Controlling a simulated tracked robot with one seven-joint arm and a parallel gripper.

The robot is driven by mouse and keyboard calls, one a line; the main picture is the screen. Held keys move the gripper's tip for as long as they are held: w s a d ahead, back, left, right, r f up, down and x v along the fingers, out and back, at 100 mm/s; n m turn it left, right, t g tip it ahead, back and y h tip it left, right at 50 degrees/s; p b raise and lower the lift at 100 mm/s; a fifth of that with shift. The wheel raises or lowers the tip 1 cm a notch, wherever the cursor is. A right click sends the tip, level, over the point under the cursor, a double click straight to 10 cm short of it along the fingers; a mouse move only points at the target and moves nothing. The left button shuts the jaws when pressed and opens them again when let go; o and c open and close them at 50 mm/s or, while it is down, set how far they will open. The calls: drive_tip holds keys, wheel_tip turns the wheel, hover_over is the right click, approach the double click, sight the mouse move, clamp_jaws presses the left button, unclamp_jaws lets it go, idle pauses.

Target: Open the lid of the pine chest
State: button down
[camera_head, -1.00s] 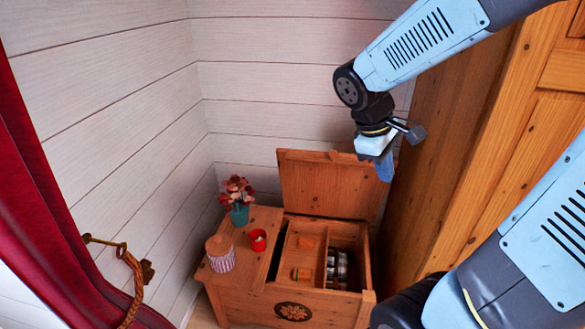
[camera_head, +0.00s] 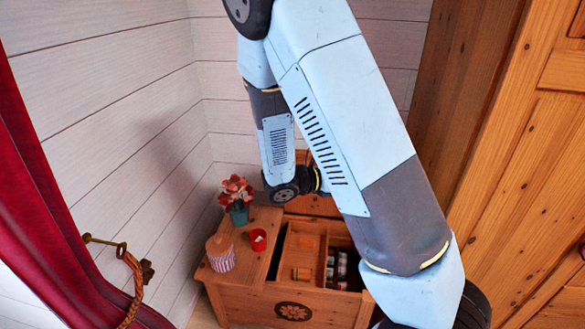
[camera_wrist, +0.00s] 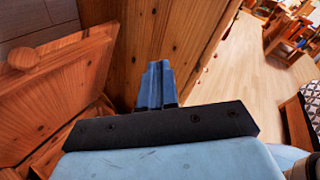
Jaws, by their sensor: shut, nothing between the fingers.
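The pine chest (camera_head: 243,300) stands in the corner. The right part of its top is open, and the raised lid (camera_head: 315,206) stands up at the back, mostly hidden by my arm in the head view. In the wrist view the lid (camera_wrist: 55,100) is a tilted wooden panel on the left, with a round knob (camera_wrist: 23,58) near its top edge. My gripper (camera_wrist: 157,72) is shut and empty, to the right of the lid with a visible gap in the picture. In the head view my gripper is hidden behind my arm.
A striped jar (camera_head: 221,255), a red cup (camera_head: 258,240) and a flower pot (camera_head: 239,214) stand on the chest's fixed left top. Several items lie inside the chest. A tall wooden wardrobe (camera_head: 510,190) stands on the right. Open floor (camera_wrist: 235,75) shows beyond it.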

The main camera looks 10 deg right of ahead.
drive_tip(key=w+a+f+n+t+y, duration=0.45)
drive_tip(key=a+f+n+t, duration=0.35)
drive_tip(key=n, duration=0.5)
drive_tip(key=w+a+f+n+t+y, duration=0.45)
drive_tip(key=a+n+t, duration=0.5)
drive_tip(key=n, duration=0.35)
drive_tip(key=d+x, duration=0.1)
drive_tip(key=x, duration=1.2)
drive_tip(key=shift+f, duration=0.35)
